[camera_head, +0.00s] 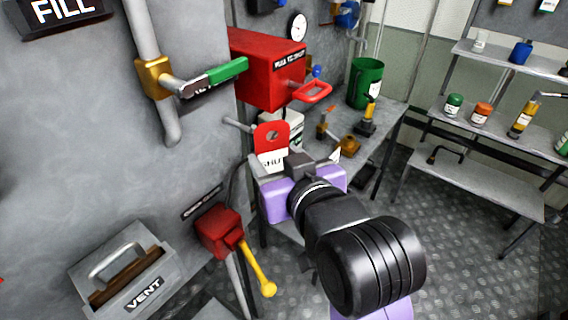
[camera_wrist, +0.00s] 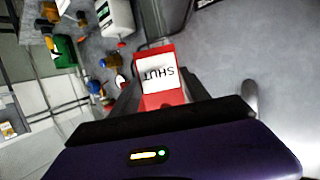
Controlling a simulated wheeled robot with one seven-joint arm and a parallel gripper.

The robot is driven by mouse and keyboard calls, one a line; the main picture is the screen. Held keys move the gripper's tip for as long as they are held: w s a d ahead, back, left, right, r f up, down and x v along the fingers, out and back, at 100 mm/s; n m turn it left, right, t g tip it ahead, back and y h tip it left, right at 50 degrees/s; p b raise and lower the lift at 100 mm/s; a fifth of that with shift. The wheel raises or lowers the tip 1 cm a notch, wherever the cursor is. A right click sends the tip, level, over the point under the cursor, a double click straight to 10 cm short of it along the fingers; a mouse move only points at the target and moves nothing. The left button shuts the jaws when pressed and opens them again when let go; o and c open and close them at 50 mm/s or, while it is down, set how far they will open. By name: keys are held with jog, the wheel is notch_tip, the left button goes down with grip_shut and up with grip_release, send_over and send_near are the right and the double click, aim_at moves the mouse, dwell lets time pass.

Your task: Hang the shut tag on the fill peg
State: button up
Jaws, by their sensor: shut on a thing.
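The shut tag (camera_head: 271,138) is a red plate with a round hole near its top and a white lettered panel. My gripper (camera_head: 288,167) is shut on its lower part and holds it upright in the air. In the wrist view the tag (camera_wrist: 158,76) reads SHUT between the fingers (camera_wrist: 161,94). A short grey peg (camera_head: 236,124) sticks out of the grey wall just left of the tag, below the green-handled valve; I take it as the fill peg. Its right end is close to the tag's edge, and I cannot tell whether they touch or how far apart in depth they are.
A FILL sign (camera_head: 62,12) is at the upper left. A green valve handle (camera_head: 228,73) and a red box (camera_head: 268,68) with a red handle (camera_head: 313,92) stick out above the tag. A red valve with a yellow lever (camera_head: 258,268) and a VENT box (camera_head: 135,280) are below.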

jog(key=w+a+f+b, duration=0.1)
jog(key=w+a+b, duration=0.1)
jog(key=w+a, duration=0.2)
jog(key=shift+w+a+f, duration=0.25)
jog(key=shift+w+a, duration=0.05)
jog(key=shift+a, duration=0.6)
dwell(0.6)
jog(key=o, duration=1.3)
jog(key=shift+s, duration=0.1)
